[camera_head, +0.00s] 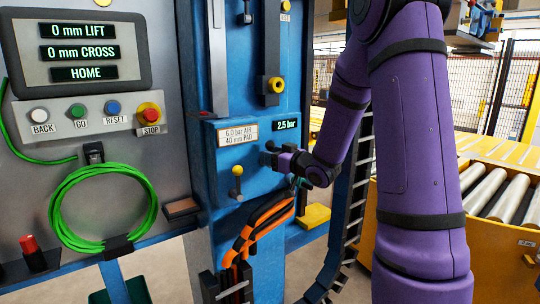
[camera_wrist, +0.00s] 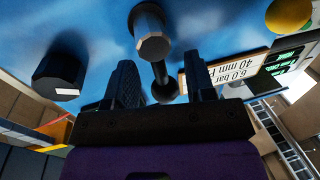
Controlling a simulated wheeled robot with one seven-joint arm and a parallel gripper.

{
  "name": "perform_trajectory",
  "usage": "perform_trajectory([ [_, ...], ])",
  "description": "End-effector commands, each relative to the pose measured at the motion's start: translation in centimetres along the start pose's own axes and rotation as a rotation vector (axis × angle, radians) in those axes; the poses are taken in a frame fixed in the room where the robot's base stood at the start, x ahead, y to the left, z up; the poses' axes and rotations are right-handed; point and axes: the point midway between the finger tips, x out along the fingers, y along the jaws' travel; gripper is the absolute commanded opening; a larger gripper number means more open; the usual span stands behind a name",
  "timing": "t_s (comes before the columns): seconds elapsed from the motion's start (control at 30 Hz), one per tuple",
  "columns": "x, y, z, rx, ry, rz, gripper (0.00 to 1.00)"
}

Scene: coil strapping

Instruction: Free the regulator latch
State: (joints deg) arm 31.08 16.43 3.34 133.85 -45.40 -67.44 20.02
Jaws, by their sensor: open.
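My gripper (camera_head: 287,159) is at the blue panel, just below the 2.5 bar display (camera_head: 286,125). In the wrist view my gripper (camera_wrist: 164,78) is open, its two dark fingers pointing at the panel. A thin dark pin with a rounded end (camera_wrist: 162,84) stands out between the fingers; I cannot tell whether they touch it. A grey-faced hexagonal knob (camera_wrist: 152,45) stands just beyond the pin. Which of these is the regulator latch is not clear. The head view largely hides this spot behind my gripper.
The label plate (camera_wrist: 228,64) is beside the fingers. A dark hexagonal knob (camera_wrist: 58,76) stands left of them. A yellow-ball lever (camera_head: 237,171) is left of my gripper, orange-black hoses (camera_head: 265,218) below it. A green cable coil (camera_head: 100,208) hangs further left.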

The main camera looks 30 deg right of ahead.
Motion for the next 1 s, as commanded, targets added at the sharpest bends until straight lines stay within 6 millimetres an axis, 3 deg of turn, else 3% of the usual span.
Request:
perform_trajectory([
  [0.17,1.08,-0.01,-0.04,-0.001,0.001,0.0,0.5],
  [0.43,1.21,0.0,-0.04,-0.001,0.001,0.001,0.5],
  [0.47,1.2,0.0,-0.03,-0.001,0.0,0.001,0.47],
  [0.67,1.19,0.0,-0.04,-0.001,0.001,0.001,0.02],
  [1.0,1.41,0.03,-0.23,-0.01,0.004,0.0,0.0],
])
